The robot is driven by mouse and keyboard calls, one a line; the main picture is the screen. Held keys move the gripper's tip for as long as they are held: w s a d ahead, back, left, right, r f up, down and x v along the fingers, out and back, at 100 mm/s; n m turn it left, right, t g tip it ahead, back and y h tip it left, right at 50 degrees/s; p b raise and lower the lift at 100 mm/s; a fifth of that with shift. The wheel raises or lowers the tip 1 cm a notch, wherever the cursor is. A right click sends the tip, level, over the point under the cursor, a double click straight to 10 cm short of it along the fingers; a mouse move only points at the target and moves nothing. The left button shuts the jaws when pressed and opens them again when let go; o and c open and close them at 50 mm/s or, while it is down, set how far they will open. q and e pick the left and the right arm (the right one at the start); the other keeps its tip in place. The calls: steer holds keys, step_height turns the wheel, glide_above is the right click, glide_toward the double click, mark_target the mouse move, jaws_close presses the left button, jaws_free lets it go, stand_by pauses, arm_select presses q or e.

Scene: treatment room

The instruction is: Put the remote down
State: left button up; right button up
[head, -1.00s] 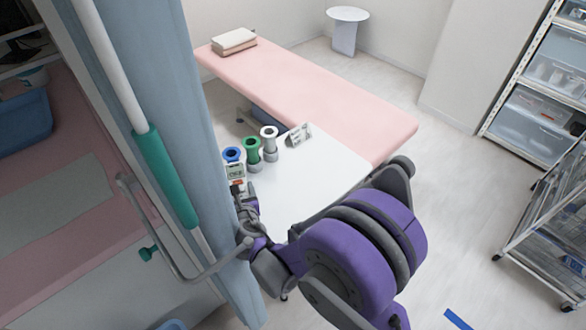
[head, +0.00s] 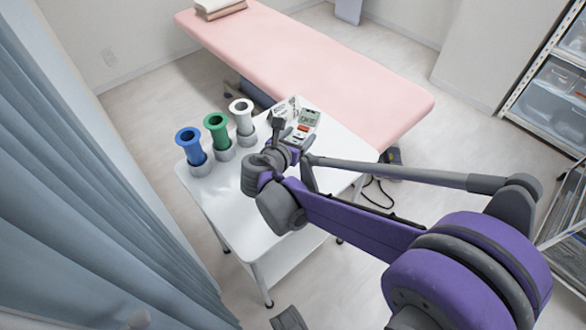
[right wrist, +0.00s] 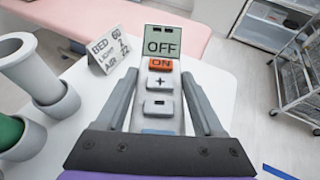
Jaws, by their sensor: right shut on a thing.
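The remote (head: 309,118) is light grey with a screen reading OFF, an orange ON button and plus and minus buttons, clear in the right wrist view (right wrist: 160,84). My right gripper (head: 294,137) is shut on it; in the right wrist view its fingers (right wrist: 161,78) lie along both sides. The remote is over the far part of the white table (head: 240,208), right of the small sign. I cannot tell whether it touches the tabletop. My left gripper is not in view.
Blue (head: 189,146), green (head: 216,130) and white (head: 241,114) spool-shaped pieces stand in grey holders on the table's left side. A small printed sign (right wrist: 106,50) stands beside the remote. A pink bed (head: 310,55) is behind; a blue curtain (head: 75,190) hangs at left.

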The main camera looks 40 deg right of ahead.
mark_target(301, 164)
steer(key=shift+d+f, duration=0.25)
steer(key=shift+d, duration=0.15)
step_height(301, 164, down, 9)
steer(key=b, duration=0.3)
steer(key=shift+s+f+b, duration=0.1)
steer(key=shift+f+b, duration=0.1)
steer(key=shift+b, duration=0.15)
steer(key=shift+f, duration=0.15)
steer(key=o, duration=1.5)
